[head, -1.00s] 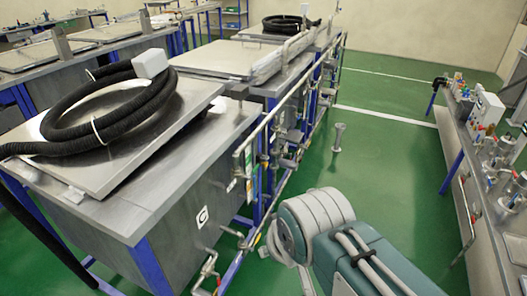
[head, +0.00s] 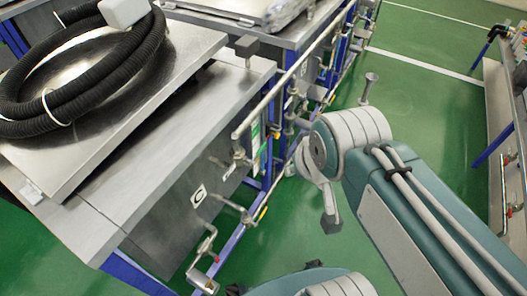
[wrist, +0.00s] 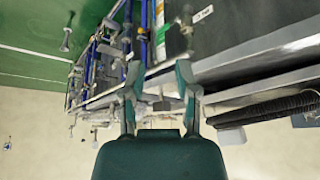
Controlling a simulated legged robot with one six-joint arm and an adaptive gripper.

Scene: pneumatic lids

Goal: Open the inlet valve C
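The tank with the white C label (head: 199,196) stands at the left of the head view, with its grey side wall facing the aisle. Valves and thin pipes sit beside its front corner: an upper valve (head: 240,157), a middle fitting (head: 232,205) and a lower one with a red part (head: 207,247). I cannot tell which of them is inlet valve C. My gripper (wrist: 161,72) is open and empty in the wrist view, its two fingers apart. Beyond the fingertips are pipes and a valve (wrist: 186,20), apart from the gripper. A white label (wrist: 203,13) shows near that valve.
A black ribbed hose (head: 85,90) lies coiled on the tank's steel lid (head: 120,125). A long horizontal pipe (head: 290,80) runs along the tank row. A grey post (head: 368,88) stands on the green floor. A bench (head: 497,110) lines the right side.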

